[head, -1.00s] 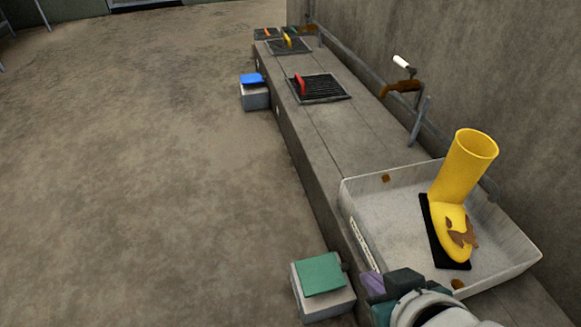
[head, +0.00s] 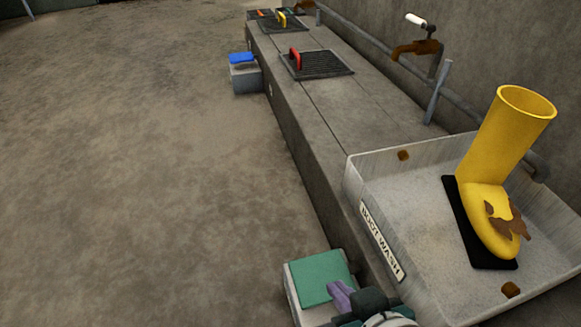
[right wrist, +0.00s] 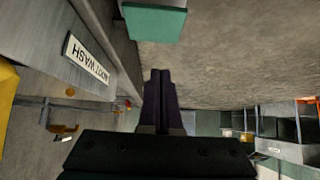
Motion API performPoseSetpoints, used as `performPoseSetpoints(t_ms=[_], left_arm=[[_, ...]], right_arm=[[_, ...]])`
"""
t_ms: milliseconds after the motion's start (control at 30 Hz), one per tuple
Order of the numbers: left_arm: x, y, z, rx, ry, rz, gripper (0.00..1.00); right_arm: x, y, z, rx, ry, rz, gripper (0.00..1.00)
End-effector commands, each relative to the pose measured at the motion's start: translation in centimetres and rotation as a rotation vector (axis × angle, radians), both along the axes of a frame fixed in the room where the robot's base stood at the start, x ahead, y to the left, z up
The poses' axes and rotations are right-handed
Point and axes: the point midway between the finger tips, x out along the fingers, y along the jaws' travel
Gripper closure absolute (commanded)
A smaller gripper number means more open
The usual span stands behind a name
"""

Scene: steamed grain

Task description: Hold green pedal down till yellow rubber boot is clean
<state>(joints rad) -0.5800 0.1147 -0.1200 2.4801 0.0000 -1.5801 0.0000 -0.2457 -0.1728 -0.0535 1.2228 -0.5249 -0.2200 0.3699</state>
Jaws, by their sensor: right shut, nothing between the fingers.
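The yellow rubber boot (head: 491,185) stands upright on a black mat (head: 463,232) in the grey wash basin (head: 415,190). A brown mud patch (head: 508,221) covers part of its foot. The green pedal (head: 319,277) sits on a grey box on the floor, left of the basin. It also shows at the top of the right wrist view (right wrist: 155,22). My right gripper (head: 340,294) is shut and empty, its purple fingertips near the pedal's right edge. In the head view they overlap that edge; I cannot tell whether they touch it. My left gripper is not in view.
The basin carries a BOOT WASH label (head: 381,242) and sits on a long concrete ledge against the wall. A blue pedal (head: 242,58) and a drain grate with a red handle (head: 296,59) lie farther back. The floor at left is clear.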

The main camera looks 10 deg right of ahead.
Motion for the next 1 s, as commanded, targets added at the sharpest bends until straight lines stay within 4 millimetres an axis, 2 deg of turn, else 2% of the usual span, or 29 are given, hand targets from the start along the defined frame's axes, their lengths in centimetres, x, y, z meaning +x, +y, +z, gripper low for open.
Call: performPoseSetpoints(t_ms=[167, 633, 800, 1000], left_arm=[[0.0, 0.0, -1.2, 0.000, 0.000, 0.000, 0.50], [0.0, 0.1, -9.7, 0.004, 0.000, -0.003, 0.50], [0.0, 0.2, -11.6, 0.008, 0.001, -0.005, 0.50], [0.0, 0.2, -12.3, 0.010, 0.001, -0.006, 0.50]], right_arm=[[0.8, 0.0, -1.1, 0.000, -0.001, 0.000, 1.00], [7.4, 0.2, -8.3, -0.002, -0.002, 0.001, 1.00], [7.1, 0.2, -10.4, -0.001, 0.001, 0.001, 1.00], [7.1, 0.2, -11.1, 0.000, 0.000, 0.000, 1.00]])
